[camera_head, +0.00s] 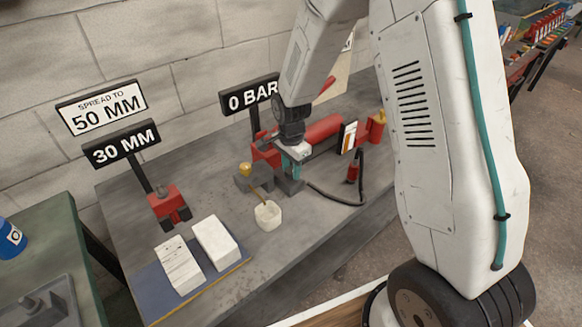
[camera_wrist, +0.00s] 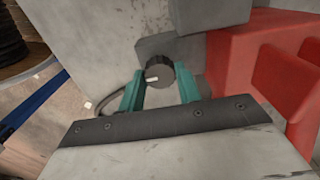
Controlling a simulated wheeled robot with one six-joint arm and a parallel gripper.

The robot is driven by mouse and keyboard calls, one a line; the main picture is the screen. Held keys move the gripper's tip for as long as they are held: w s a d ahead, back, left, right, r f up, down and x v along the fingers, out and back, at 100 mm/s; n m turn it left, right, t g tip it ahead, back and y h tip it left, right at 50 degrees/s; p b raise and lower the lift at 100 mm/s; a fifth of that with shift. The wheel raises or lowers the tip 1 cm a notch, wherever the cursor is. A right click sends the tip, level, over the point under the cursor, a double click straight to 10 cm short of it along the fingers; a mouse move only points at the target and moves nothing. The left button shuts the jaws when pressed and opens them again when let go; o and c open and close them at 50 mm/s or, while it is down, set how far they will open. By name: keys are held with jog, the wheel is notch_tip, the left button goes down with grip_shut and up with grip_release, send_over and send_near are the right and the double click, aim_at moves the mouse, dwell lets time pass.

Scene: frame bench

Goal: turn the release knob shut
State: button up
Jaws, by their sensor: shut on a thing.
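The release knob (camera_wrist: 158,73) is a dark round knob with a white mark on its face, seen in the wrist view near the centre. My gripper (camera_wrist: 160,88) has its teal fingers on either side of the knob and is shut on it. In the head view my gripper (camera_head: 291,178) is low over the bench in front of a red pump cylinder (camera_head: 323,130), and the knob is hidden there. A sign behind reads 0 BAR (camera_head: 250,95). Two other signs read SPREAD TO 50 MM (camera_head: 101,108) and 30 MM (camera_head: 121,149).
A red spreader (camera_head: 164,201) stands at the left of the bench (camera_head: 235,285). A white cup (camera_head: 267,215) with a stick stands left of my gripper. A black hose (camera_head: 335,199) runs to the right.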

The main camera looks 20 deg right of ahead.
aim_at(291, 170)
dwell(0.4)
jog(key=o, duration=1)
jog(key=shift+c, duration=0.2)
notch_tip(291, 170, up, 8)
jog(key=shift+f, duration=0.1)
